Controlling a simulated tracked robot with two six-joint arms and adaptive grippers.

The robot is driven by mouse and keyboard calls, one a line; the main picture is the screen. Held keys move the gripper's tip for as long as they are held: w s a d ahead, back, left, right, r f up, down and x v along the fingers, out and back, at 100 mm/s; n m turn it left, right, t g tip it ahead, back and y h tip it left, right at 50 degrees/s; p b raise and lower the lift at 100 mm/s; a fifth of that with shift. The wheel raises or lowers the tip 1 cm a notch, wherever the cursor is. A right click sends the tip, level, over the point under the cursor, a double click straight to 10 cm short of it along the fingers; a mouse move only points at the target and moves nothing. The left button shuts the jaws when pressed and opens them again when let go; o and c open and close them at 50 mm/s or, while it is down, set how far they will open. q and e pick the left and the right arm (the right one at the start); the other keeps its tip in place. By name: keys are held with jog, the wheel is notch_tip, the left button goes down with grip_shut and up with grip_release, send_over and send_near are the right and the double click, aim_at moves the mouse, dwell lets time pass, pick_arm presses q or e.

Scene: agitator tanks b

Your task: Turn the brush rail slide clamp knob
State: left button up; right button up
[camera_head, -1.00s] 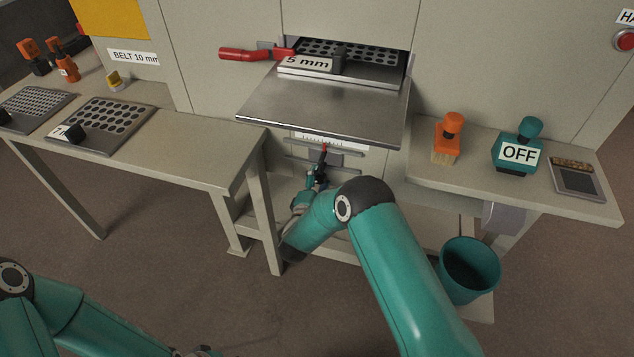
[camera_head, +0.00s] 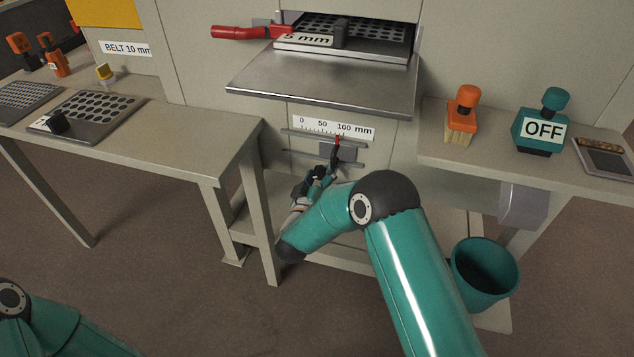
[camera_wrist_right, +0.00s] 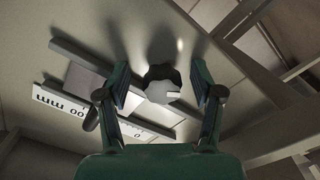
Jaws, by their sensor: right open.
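The dark, lobed clamp knob (camera_wrist_right: 163,82) shows in the right wrist view, with a pale mark on its edge. It appears between the two fingers of my right gripper (camera_wrist_right: 158,68), which is open, with a gap on each side. I cannot tell how deep the knob sits between them. In the head view my right gripper (camera_head: 327,170) is just below the grey slide block (camera_head: 347,153) with its red pointer (camera_head: 338,140); the knob is not clear there. The slide is on rails under the scale plate (camera_head: 333,127), near 100 mm. My left gripper is out of view.
A steel shelf (camera_head: 320,90) juts out above the rails. A table (camera_head: 170,135) stands to the left. The right counter (camera_head: 440,150) carries orange and teal blocks. A teal bin (camera_head: 485,270) stands on the lower right.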

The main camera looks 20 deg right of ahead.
jog(key=shift+f+m, duration=0.1)
jog(key=shift+m, duration=0.2)
jog(key=m+b, duration=0.6)
jog(key=b, duration=0.1)
jog(key=shift+f, duration=0.3)
jog(key=shift+r+m+b, duration=0.2)
jog(key=shift+m+b, duration=0.15)
jog(key=shift+m, duration=0.35)
jog(key=shift+r, duration=0.15)
jog(key=shift+c, duration=0.3)
grip_shut()
jog(key=shift+n+p, duration=0.3)
jog(key=shift+p, duration=0.25)
jog(key=shift+o, duration=1.5)
grip_release()
